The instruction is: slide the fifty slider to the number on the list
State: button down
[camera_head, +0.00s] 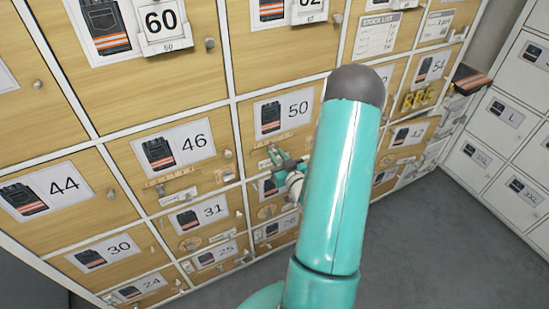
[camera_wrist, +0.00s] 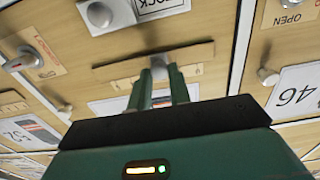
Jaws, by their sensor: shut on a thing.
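The fifty door (camera_head: 261,138) is light wood, with a label (camera_head: 284,113) showing a jacket picture and "50". My gripper (camera_head: 284,168) is just below that label, partly behind my teal arm. In the wrist view my gripper (camera_wrist: 160,82) has its two green fingers close together on a small grey slider knob (camera_wrist: 158,63). The knob sits at a pale wooden strip (camera_wrist: 197,70) with marks too small to read. Two stock lists (camera_head: 377,36) (camera_head: 437,25) hang at the upper right; their lines are not readable.
Doors labelled 46 (camera_head: 178,147), 44 (camera_head: 52,190) and 31 (camera_head: 203,212) have knobs or fittings around the fifty door. Pale lockers (camera_head: 503,125) stand at right; grey floor (camera_head: 425,235) is clear.

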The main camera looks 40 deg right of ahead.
jog(key=c, duration=1.3)
grip_release()
jog(key=shift+s, duration=0.1)
jog(key=v, duration=1.3)
jog(key=shift+s, duration=0.25)
jog(key=shift+w+a+r, duration=0.1)
